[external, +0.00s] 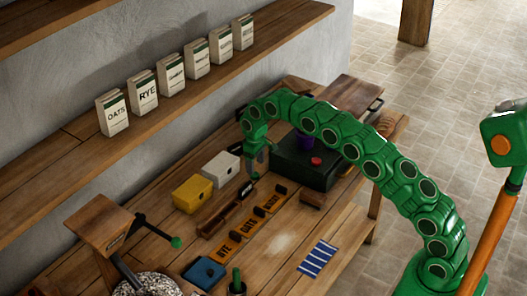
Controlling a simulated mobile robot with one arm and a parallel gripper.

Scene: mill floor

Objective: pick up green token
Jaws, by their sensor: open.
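I cannot make out a green token for certain. My green arm reaches in from the right, and my gripper (256,172) hangs open and pointing down over the back part of the table, near the white box. Its fingers are small here, and nothing shows between them. Green items in view are a round knob (176,242) on a dark lever and an upright green handle (237,275) in a small dark cup. The arm and gripper may hide part of the table behind them.
A dark green box (296,168) with a red button stands right of my gripper. A white box (221,168), a yellow box (192,194), a wooden tray (218,221) and labelled orange plates (248,225) lie nearby. A blue striped cloth (318,259) lies in front. A shelf (165,105) hangs behind.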

